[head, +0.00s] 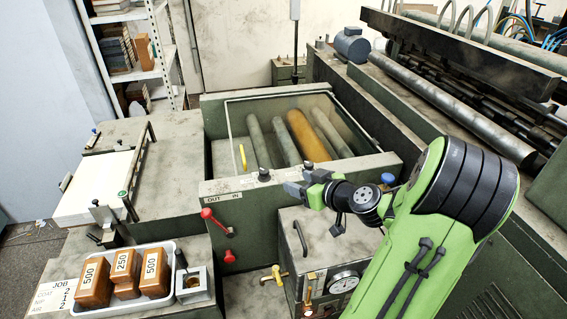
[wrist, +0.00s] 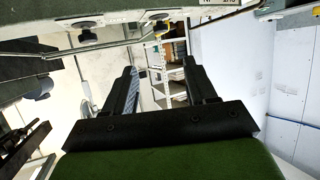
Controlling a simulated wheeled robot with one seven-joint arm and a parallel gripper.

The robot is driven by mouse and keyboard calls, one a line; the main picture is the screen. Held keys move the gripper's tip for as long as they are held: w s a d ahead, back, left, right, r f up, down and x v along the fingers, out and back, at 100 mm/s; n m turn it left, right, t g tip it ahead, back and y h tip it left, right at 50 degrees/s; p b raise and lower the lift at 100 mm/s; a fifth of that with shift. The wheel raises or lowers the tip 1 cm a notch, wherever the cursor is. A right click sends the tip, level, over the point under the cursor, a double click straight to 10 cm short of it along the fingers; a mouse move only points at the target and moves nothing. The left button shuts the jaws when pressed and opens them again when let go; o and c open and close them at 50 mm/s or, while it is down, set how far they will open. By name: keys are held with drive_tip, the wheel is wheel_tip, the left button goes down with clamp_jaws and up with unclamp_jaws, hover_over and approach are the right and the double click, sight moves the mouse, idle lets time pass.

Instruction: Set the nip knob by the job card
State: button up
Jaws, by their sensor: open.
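Two dark round knobs stand on the front rim of the green coating trough, a left knob (head: 264,175) and a right knob (head: 308,166). I cannot tell which is the nip knob or read its setting. In the wrist view, dark knobs also show along the top edge, a left one (wrist: 87,34) and a right one (wrist: 160,27). My gripper (head: 300,185) is open and empty, close to the right knob; it also shows in the wrist view (wrist: 159,65). The job card (head: 56,292) lies at the lower left. Its rows seem to show 2, 1, 2, partly unclear.
A white tray (head: 120,312) holds brown blocks marked 500 and 250. A red lever (head: 216,221) sits under the OUT/IN plate (head: 225,197). A gauge (head: 344,282) and yellow tap (head: 273,275) stand below my arm. Rollers (head: 308,136) lie inside the trough.

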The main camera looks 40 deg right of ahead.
sight(267, 171)
drive_tip(key=p+x, duration=0.1)
drive_tip(key=x, duration=1.4)
drive_tip(key=shift+w+p, duration=0.35)
drive_tip(key=shift+a, duration=0.1)
clamp_jaws()
drive_tip(key=shift+f, duration=0.1)
drive_tip(key=shift+b, duration=0.35)
drive_tip(key=shift+d+f+n+y+b, duration=0.1)
drive_tip(key=shift+d+n+y+b, duration=0.15)
drive_tip(key=shift+n+y+b, duration=0.5)
drive_tip(key=n+y+b, duration=0.1)
drive_tip(key=n+y, duration=0.1)
drive_tip(key=shift+d+y+b, duration=0.15)
drive_tip(key=shift+y+b, duration=0.15)
drive_tip(key=shift+y, duration=0.05)
drive_tip(key=shift+w+d+n+g+y+p, duration=0.1)
drive_tip(key=shift+n+g+y+p, duration=0.1)
drive_tip(key=shift+n+g+y, duration=0.3)
drive_tip(key=shift+d+n+g+y+p, duration=0.1)
drive_tip(key=shift+n+g+y+p, duration=0.1)
drive_tip(key=shift+n+y, duration=0.5)
drive_tip(key=shift+d+n+g+y+p, duration=0.1)
drive_tip(key=shift+n+g+y+p, duration=0.5)
drive_tip(key=shift+n+y+p, duration=0.3)
drive_tip(key=shift+w, duration=0.1)
